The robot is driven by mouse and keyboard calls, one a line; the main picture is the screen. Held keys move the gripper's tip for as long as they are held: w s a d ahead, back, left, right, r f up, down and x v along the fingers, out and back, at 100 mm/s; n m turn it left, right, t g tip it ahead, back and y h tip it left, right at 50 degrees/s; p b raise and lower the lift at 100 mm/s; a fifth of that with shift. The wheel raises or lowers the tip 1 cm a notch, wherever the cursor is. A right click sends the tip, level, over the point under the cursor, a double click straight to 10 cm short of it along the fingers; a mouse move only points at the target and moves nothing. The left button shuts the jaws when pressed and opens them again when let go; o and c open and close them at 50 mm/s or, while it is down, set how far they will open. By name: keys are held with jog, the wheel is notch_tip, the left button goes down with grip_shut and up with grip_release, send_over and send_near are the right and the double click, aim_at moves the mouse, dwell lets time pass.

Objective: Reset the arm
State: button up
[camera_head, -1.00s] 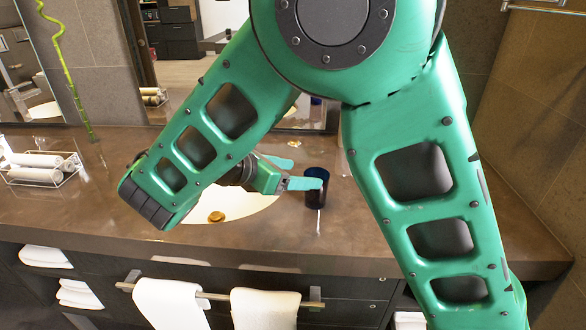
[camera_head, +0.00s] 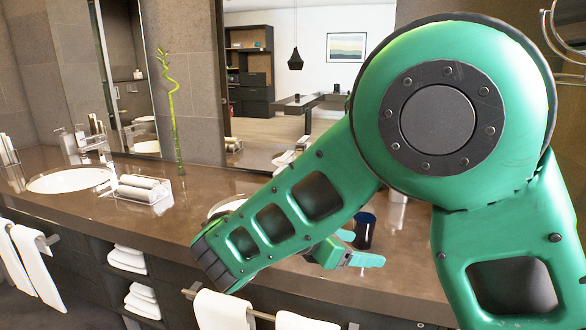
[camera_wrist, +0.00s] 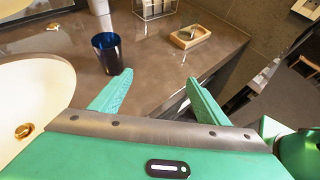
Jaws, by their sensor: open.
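My gripper (camera_head: 360,248) is open and empty, low in front of the countertop in the head view, with its green fingers spread. In the wrist view its two fingers (camera_wrist: 152,98) point out over the counter's front edge. A dark blue cup (camera_head: 365,230) stands upright on the counter just behind the gripper in the head view. The same cup (camera_wrist: 107,52) is beyond the left finger in the wrist view, apart from it. My bent arm hides much of the right half of the head view.
The brown countertop (camera_head: 100,200) has a left sink (camera_head: 70,180), a rack of rolled towels (camera_head: 142,190) and a bamboo stem (camera_head: 174,120). Towels (camera_head: 222,312) hang from the front rail. The wrist view shows a second sink (camera_wrist: 35,95) and a wooden soap dish (camera_wrist: 190,36).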

jog(key=s+d+f+m+g+y, duration=0.1)
jog(key=s+d+m+g+y, duration=0.2)
jog(key=d+m, duration=0.6)
jog(key=s+d+f+m+g+y, duration=0.1)
jog(key=s+d+m+g, duration=0.3)
jog(key=d, duration=1)
jog(key=s+d+f+m+t+y, duration=0.1)
jog(key=s+d+m+y, duration=0.2)
jog(key=s+m+y, duration=0.4)
jog(key=s+m, duration=0.9)
jog(key=s, duration=0.4)
jog(key=shift+f+m, duration=0.35)
jog(key=shift+m, duration=0.05)
